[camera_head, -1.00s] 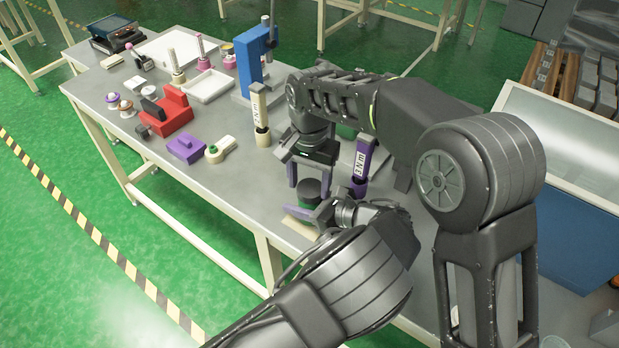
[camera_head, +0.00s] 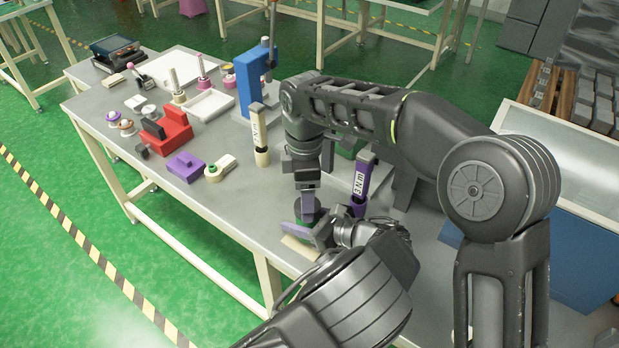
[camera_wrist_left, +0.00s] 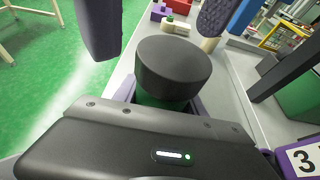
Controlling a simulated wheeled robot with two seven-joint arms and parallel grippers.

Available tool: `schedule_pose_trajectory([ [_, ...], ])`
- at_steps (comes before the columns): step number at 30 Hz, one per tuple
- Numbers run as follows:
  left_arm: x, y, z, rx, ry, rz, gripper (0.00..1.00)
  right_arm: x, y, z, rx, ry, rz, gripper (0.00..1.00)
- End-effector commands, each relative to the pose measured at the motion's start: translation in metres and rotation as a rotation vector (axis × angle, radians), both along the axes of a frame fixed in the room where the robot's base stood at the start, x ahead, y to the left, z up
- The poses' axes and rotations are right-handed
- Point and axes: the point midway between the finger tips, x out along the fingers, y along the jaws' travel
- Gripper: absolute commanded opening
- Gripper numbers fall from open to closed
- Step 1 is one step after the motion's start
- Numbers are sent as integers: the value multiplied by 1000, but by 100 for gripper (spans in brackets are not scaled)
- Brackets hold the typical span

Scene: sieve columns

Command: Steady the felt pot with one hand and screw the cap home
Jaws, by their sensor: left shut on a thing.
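The felt pot is green with a black round cap on top. In the left wrist view the cap (camera_wrist_left: 173,68) hides most of the green pot (camera_wrist_left: 160,102). My left gripper (camera_head: 316,232) is shut on the pot low at the table, with its purple fingers either side of it. My right gripper (camera_head: 307,206) points down from above over the cap. In the left wrist view its two fingers (camera_wrist_left: 160,40) stand wide apart around the cap, with a visible gap on the left. I cannot tell how far the cap is screwed down.
A red block fixture (camera_head: 168,132) and purple block (camera_head: 185,166) lie farther left. The table's front edge is close.

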Motion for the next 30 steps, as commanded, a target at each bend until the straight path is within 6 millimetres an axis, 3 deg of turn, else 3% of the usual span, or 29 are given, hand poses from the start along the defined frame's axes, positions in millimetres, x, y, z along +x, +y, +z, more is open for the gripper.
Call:
schedule_pose_trajectory([
  [12, 0, 0, 0, 0, 0, -1, 0, 1, -3, 24, 24, -7, 1145, 71],
  [18, 0, 0, 0, 0, 1, -1, 0, 3, -6, 36, 27, -15, 1637, 71],
  [24, 0, 0, 0, 0, 1, 0, 0, 4, -9, 43, 25, -17, 1934, 71],
  [30, 0, 0, 0, 0, 1, -1, 0, 4, -9, 45, 24, -18, 2016, 71],
])
